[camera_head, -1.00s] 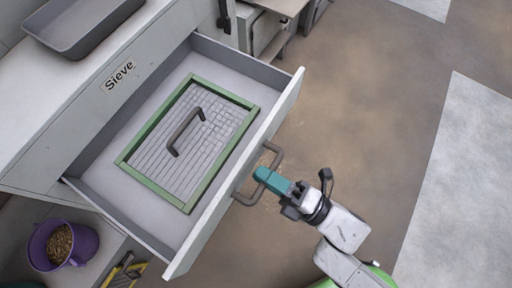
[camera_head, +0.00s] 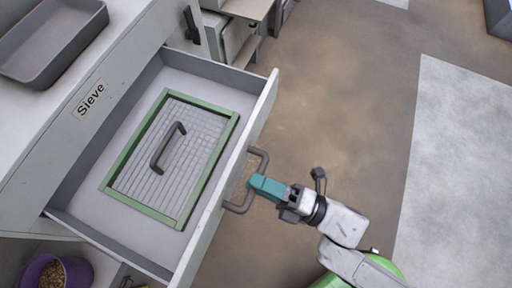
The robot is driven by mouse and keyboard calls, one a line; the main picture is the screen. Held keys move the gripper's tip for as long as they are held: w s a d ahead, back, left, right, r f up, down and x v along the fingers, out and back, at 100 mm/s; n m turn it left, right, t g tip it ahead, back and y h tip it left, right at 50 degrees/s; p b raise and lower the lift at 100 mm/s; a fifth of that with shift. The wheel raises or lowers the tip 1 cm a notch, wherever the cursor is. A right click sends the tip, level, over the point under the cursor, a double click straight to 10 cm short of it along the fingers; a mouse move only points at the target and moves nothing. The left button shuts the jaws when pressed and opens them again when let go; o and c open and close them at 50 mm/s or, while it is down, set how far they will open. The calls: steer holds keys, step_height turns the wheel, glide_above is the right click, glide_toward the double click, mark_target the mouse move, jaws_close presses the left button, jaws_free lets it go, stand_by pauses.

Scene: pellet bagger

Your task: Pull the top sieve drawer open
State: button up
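The top sieve drawer (camera_head: 67,206) stands well out from the white cabinet (camera_head: 50,150), below the label "Sieve" (camera_head: 90,98). A sieve with a green frame (camera_head: 205,180) and a dark grey handle lies flat inside it. The drawer's front carries a grey-brown bar handle (camera_head: 262,157). My gripper (camera_head: 258,184), with teal fingers, is at the middle of this handle from the outer side. The fingers overlap the bar and hide part of it. From above I cannot see the gap between the fingers, so I cannot tell if they are closed on the bar.
A grey tray (camera_head: 30,78) sits on the cabinet top. A purple bucket of pellets (camera_head: 28,272) is at the lower left, under the drawer. A side table (camera_head: 250,10) stands behind the drawer. The brown floor (camera_head: 345,110) to the right is clear.

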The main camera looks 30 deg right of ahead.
steer(key=b+v, duration=0.1)
steer(key=v, duration=0.8)
steer(key=shift+s+d, duration=0.2)
steer(key=shift+f, duration=0.1)
